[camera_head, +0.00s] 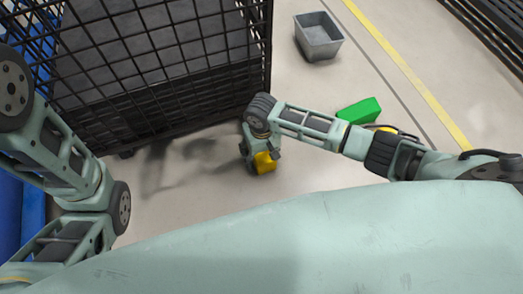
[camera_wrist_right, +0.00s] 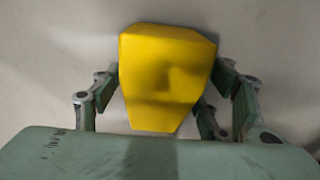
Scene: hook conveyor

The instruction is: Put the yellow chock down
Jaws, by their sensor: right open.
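The yellow chock (camera_head: 265,162) is on or close to the pale floor, just in front of the black wire cage. In the right wrist view the chock (camera_wrist_right: 167,75) fills the middle, between the fingers of my right gripper (camera_wrist_right: 165,100). In the head view my right gripper (camera_head: 262,155) reaches down over the chock and partly hides it. The fingers are open, one on each side of the chock. Whether the chock's underside touches the floor cannot be told for certain. My left arm shows at the left of the head view, but its gripper is out of view.
A black wire cage (camera_head: 160,100) stands close behind the right gripper. A green block (camera_head: 358,111) lies on the floor to the right, with another yellow object (camera_head: 386,129) partly behind my right arm. A grey bin (camera_head: 318,38) stands farther back. Floor (camera_head: 205,195) is bare nearby.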

